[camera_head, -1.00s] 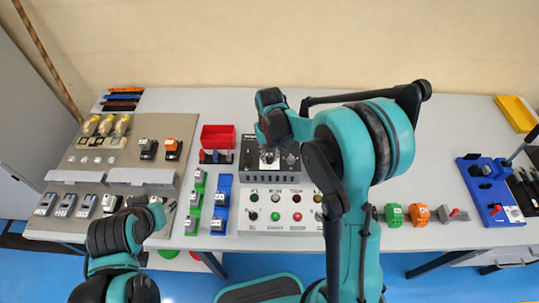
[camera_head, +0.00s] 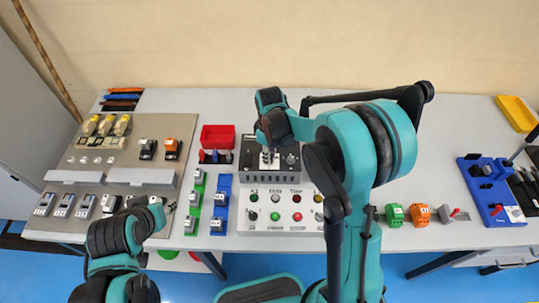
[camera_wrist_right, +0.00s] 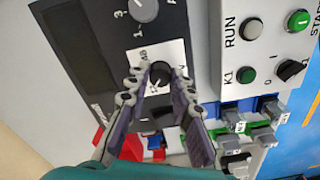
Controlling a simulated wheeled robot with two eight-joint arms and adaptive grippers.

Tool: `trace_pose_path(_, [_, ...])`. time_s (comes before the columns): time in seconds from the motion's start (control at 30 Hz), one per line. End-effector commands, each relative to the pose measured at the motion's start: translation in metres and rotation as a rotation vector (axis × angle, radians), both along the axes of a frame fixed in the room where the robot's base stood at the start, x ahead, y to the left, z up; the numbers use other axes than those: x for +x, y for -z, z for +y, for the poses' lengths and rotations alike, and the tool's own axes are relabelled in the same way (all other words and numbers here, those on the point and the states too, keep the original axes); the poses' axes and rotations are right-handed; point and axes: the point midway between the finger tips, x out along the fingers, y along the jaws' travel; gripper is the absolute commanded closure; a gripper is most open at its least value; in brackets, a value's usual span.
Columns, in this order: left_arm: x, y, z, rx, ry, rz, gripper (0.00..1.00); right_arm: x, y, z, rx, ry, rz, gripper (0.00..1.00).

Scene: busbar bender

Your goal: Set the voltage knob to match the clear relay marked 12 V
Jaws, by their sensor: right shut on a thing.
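My right gripper (camera_wrist_right: 160,90) has its two fingers closed on the black voltage knob (camera_wrist_right: 160,72), which sits on a white dial plate (camera_wrist_right: 178,52) on the dark power unit. The plate's markings are partly hidden by the fingers, and I cannot read the setting. In the head view the right gripper (camera_head: 268,155) is over that unit (camera_head: 290,160). Several clear, yellowish relays (camera_head: 106,125) stand at the back of the left board; their voltage marks are too small to read. My left gripper (camera_head: 156,214) is at the front left, its fingers unclear.
A larger grey knob (camera_wrist_right: 144,8) is close beside the voltage knob. The button panel (camera_head: 277,214) stands in front of the unit. Green and blue rail blocks (camera_head: 220,205) and a red bin (camera_head: 217,136) are to its left.

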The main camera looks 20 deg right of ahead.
Motion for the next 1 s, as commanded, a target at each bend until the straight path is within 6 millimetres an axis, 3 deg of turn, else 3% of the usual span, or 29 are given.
trace_pose_path(0.33, [0.0000,0.0007,0.0000,0.000,0.000,0.000,0.60,-0.0003,0.0002,-0.0001,0.000,-0.156,0.001,1.00])
trace_pose_path(0.9, [-0.0001,0.0008,0.0000,0.000,0.000,0.000,0.60,-0.0002,0.0002,-0.0001,-0.001,-0.190,0.001,1.00])
trace_pose_path(0.93, [-0.0001,0.0008,0.0000,0.000,0.000,0.000,0.60,-0.0002,0.0002,-0.0001,-0.001,-0.190,0.001,0.75])
trace_pose_path(1.0, [-0.0001,0.0008,0.0000,0.000,0.000,0.000,0.60,-0.0001,0.0002,0.0000,-0.001,-0.190,0.001,0.57])
